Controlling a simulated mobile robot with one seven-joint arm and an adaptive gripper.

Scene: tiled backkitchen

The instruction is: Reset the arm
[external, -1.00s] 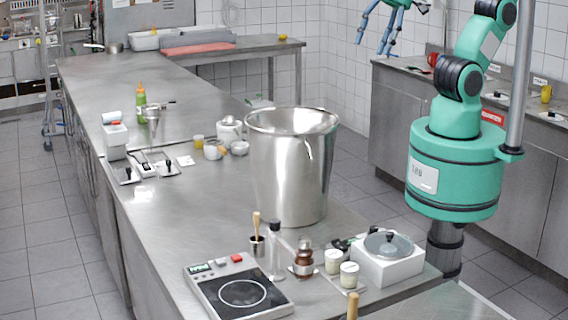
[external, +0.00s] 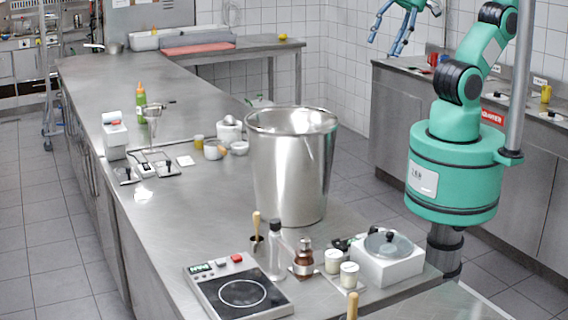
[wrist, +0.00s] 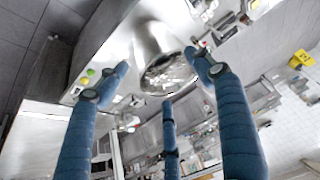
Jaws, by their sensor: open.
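My gripper (external: 392,32) is at the top of the external view, raised in the air to the right of the large steel pot and well above the counter. Its blue fingers are spread apart with nothing between them. In the wrist view the open fingers of my gripper (wrist: 160,85) frame a tilted view of the counter and the pot (wrist: 165,65), which lies beyond them and is not touched. My green arm stands at the right of the external view.
The steel counter (external: 200,215) holds the large pot (external: 290,165), a hot plate (external: 240,290), jars (external: 349,275), a white box with a lid (external: 388,262) and a green bottle (external: 140,95). A side counter (external: 395,110) runs along the right wall behind my arm. The air around my gripper looks clear.

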